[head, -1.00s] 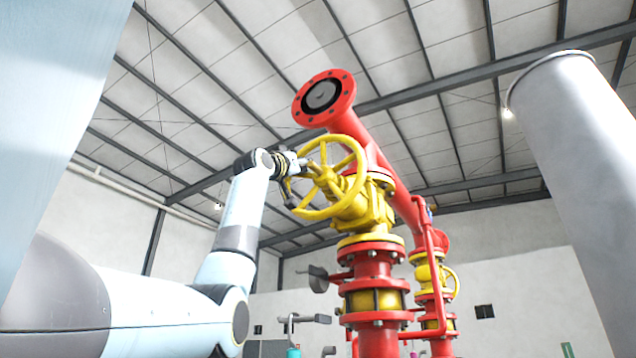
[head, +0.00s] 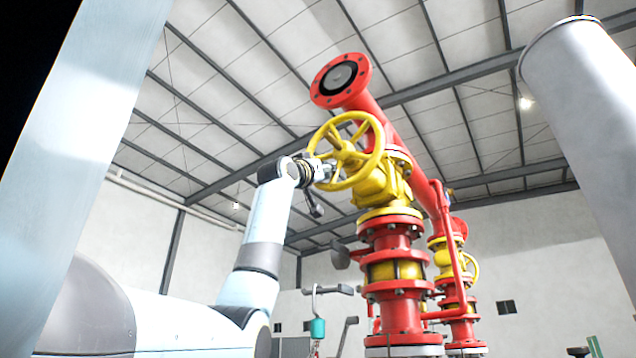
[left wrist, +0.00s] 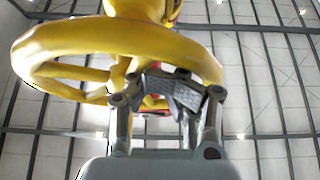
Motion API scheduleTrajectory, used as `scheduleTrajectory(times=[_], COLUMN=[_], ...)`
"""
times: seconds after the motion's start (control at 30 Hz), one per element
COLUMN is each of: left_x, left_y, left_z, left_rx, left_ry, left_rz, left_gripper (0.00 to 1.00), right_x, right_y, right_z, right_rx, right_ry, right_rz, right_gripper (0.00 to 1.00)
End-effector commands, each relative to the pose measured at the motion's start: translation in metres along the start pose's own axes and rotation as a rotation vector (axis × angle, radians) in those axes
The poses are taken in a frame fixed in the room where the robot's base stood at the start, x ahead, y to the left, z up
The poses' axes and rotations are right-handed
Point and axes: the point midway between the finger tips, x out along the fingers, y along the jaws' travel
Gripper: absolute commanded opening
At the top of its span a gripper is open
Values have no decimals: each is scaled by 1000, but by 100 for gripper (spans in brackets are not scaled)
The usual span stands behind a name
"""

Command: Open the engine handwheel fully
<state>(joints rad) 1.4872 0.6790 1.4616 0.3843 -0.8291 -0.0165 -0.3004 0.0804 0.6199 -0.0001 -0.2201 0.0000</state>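The yellow handwheel (head: 378,151) stands upright on the yellow valve body (head: 385,186) of a red pipe column, facing left. My left gripper (head: 325,172) is at the wheel's lower left rim in the head view. In the left wrist view the wheel (left wrist: 60,45) crosses the upper left, and my left gripper's finger pads (left wrist: 170,88) overlap its rim and spokes. The pads look close together, but whether they clasp the rim is unclear. My right gripper is not in view.
A red flanged pipe end (head: 340,80) rises above the wheel. A second red and yellow valve column (head: 455,270) stands behind to the right. A teal padlock-like object (head: 317,328) hangs below. A large pale cylinder (head: 585,110) is at the right.

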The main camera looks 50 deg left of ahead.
Motion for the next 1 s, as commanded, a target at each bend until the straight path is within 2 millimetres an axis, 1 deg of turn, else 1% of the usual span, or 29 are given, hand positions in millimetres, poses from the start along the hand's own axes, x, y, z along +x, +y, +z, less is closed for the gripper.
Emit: scheduleTrajectory(times=[0.03, 0.17, 0.33, 0.6, 0.8, 1.0], left_x=[-1, -4, -5, -3, -3, -3], left_y=[6, 20, 38, 63, 71, 72], left_z=[12, 17, 19, 15, 14, 14], left_rx=[0, -1, -1, -3, -1, -2], left_ry=[-15, -17, -17, -17, -16, -15], left_rz=[3, 4, 4, 5, 4, 4], left_gripper=[0, 0, 0, 0, 0, 0], right_x=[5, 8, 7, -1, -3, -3], right_y=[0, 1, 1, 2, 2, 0], right_z=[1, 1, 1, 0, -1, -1], right_rx=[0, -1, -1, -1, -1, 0], right_ry=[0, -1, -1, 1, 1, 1], right_rz=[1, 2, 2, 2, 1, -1], right_gripper=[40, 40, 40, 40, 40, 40])
